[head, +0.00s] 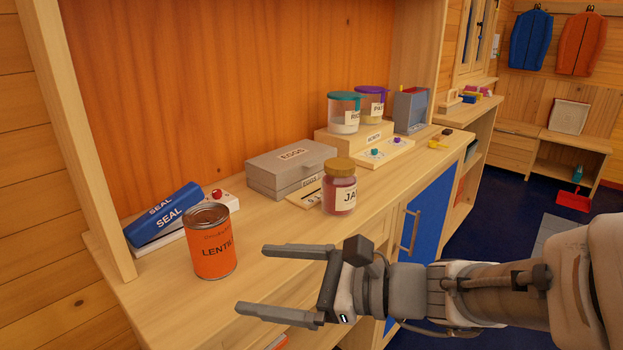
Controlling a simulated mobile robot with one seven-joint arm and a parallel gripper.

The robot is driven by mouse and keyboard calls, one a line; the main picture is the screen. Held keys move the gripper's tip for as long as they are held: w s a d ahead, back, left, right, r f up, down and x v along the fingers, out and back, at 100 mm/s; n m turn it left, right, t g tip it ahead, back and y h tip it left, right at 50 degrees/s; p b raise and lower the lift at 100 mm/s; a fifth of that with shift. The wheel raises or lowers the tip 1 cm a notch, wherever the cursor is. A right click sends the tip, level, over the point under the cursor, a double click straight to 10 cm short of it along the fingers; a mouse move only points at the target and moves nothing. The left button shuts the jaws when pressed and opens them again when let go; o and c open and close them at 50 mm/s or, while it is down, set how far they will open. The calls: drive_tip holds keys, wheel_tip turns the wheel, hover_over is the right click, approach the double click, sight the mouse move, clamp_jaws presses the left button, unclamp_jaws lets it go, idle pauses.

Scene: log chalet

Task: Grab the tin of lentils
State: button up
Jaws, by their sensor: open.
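The gap between the fingers is empty. The fingertips are to the right of the tin and look apart from it. How far apart in depth I cannot tell.
A blue "SEAL" box (165,215) lies behind the tin. A jam jar (340,188) stands further right, before a grey egg box (290,167). Lidded jars (344,115) stand on a raised block further back. A wooden upright (80,140) bounds the counter's left end.

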sight(226, 246)
drive_tip(key=w+m+t, duration=0.1)
drive_tip(key=w+a+f+m+t+b, duration=0.1)
drive_tip(key=w+m, duration=0.1)
drive_tip(key=w+f+m+t+y+b, duration=0.1)
drive_tip(key=w, duration=0.1)
drive_tip(key=shift+w+a+m, duration=0.2)
drive_tip(key=shift+m, duration=0.1)
drive_tip(key=shift+w+a+r+p, duration=0.2)
drive_tip(key=shift+w+r+p, duration=0.1)
drive_tip(key=shift+p, duration=0.7)
drive_tip(key=p+x, duration=0.1)
drive_tip(key=p, duration=0.4)
drive_tip(key=shift+a+p, duration=0.3)
drive_tip(key=shift+a, duration=0.05)
drive_tip(key=x, duration=0.3)
drive_tip(key=b+x, duration=0.1)
drive_tip(key=x, duration=0.3)
drive_tip(key=shift+f, duration=0.25)
drive_tip(key=shift+r+b+x, duration=0.2)
drive_tip(key=shift+b+x, duration=0.25)
drive_tip(key=shift+x, duration=1)
drive_tip(key=shift+r+b+x, duration=0.15)
drive_tip(key=shift+b+x, duration=0.3)
drive_tip(key=shift+x, duration=0.95)
drive_tip(key=shift+w+d+r, duration=0.1)
drive_tip(key=shift+w, duration=0.05)
clamp_jaws()
